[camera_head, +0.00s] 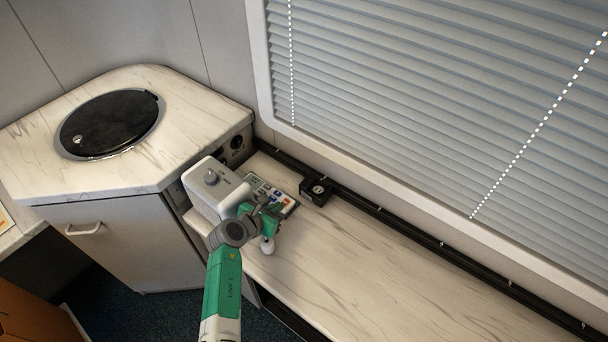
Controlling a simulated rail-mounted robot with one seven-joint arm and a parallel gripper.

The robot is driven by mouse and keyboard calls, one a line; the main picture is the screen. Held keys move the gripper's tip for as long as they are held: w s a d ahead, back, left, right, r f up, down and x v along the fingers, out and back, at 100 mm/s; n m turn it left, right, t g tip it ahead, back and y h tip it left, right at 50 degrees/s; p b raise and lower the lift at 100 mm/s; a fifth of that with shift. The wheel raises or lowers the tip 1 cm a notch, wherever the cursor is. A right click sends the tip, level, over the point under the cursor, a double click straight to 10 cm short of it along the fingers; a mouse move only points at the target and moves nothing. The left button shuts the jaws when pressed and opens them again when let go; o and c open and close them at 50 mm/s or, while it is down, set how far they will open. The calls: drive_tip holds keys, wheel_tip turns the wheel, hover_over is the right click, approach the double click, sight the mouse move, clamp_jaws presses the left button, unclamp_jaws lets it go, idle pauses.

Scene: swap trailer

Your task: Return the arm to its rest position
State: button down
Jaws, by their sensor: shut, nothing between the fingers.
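My arm, with its green and white links, rises from the bottom of the head view and folds over the left end of the long marbled counter (345,255). I see no object held at the visible end of the arm.
A panel with coloured buttons (272,193) and a small black box (316,190) lie behind the arm. A black rail (410,227) runs under the window blind (440,90). A corner cabinet with a round black lid (110,122) stands left. The counter's right part is clear.

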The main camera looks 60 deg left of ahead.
drive_tip(key=w+d+r+m+t, duration=0.1)
drive_tip(key=w+d+r+m, duration=0.45)
drive_tip(key=r, duration=0.45)
drive_tip(key=w+d+r+m+t, duration=0.2)
drive_tip(key=w+d+r+m, duration=0.2)
drive_tip(key=w+r+m, duration=0.45)
drive_tip(key=w+d+r+m+t, duration=0.1)
drive_tip(key=d+r+m+t, duration=0.1)
drive_tip(key=d+r+m, duration=0.6)
drive_tip(key=w+d+r+m+t, duration=0.1)
drive_tip(key=d+r, duration=0.5)
drive_tip(key=r, duration=0.5)
drive_tip(key=s+d+r+m+t+h+p, duration=0.1)
drive_tip(key=s+d+r+m+t, duration=0.1)
drive_tip(key=d+r+m, duration=0.45)
drive_tip(key=s+d+r+m+t+h, duration=0.1)
drive_tip(key=s+d+r+m+t, duration=0.2)
drive_tip(key=d+r, duration=0.6)
drive_tip(key=s+d+r+m+t+h, duration=0.2)
drive_tip(key=s+d+r+m+t, duration=0.1)
drive_tip(key=s+d+r+m, duration=0.5)
drive_tip(key=s+d+r, duration=0.2)
drive_tip(key=s, duration=0.1)
drive_tip(key=shift+r, duration=0.3)
